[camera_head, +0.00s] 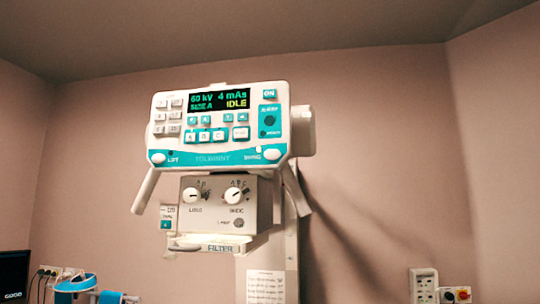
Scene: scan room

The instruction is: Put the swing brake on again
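The tube head's control panel (219,125) faces me in the upper middle, white and teal. The round white SWING button (272,155) is at its lower right corner. The small lamp beside SWING (258,149) looks pale and bright. The LIFT button (158,157) is at the lower left, with a dark small lamp (171,153) beside it. The display (219,101) reads 60 kV, 4 mAs, SIZE A, IDLE. Neither of my grippers shows, and nothing touches the panel.
Pale handles (145,191) flank the head. Below the panel hangs a grey box (217,212) with two knobs and a filter tray (210,243). A column (280,265) stands behind. A wall box (424,286) is at the lower right. Space before the panel looks clear.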

